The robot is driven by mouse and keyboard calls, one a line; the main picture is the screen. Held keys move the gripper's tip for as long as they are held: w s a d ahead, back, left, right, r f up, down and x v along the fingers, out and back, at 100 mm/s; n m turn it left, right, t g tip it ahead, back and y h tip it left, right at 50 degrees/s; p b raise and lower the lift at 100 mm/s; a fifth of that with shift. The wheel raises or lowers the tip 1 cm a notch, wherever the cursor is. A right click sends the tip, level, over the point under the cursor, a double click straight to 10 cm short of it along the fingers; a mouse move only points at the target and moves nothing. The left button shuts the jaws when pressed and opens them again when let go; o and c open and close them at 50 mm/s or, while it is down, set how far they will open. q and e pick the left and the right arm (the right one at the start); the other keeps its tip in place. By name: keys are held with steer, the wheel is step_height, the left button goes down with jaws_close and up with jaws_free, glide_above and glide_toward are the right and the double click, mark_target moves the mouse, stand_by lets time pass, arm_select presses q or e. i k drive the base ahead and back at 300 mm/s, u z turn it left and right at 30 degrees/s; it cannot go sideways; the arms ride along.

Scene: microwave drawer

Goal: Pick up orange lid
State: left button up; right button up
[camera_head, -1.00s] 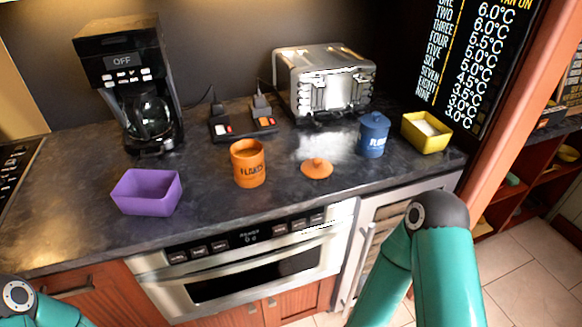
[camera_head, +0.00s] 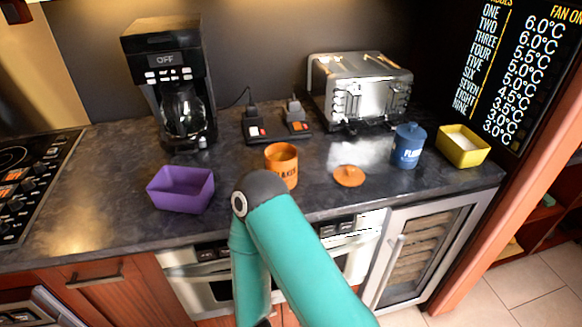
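The orange lid (camera_head: 348,176) is a flat disc with a small knob. It lies on the dark counter, to the right of the orange canister (camera_head: 283,163) and apart from it. The canister stands upright with its top uncovered. My teal right arm rises from the bottom edge and its bent joint covers the lower part of the canister. Neither of my grippers shows in the head view.
A purple bowl (camera_head: 181,190) stands left of the canister. A blue lidded canister (camera_head: 408,146) and a yellow container (camera_head: 463,146) stand right of the lid. A toaster (camera_head: 361,88), two small switch boxes and a coffee maker (camera_head: 171,84) stand behind. Counter around the lid is clear.

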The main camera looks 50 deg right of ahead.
mark_target(348, 176)
steer(key=z, duration=0.65)
steer(key=i, duration=0.1)
steer(key=u, duration=1.25)
steer(key=k, duration=2.4)
steer(key=z, duration=0.85)
steer(key=i, duration=1)
steer(key=z, duration=0.05)
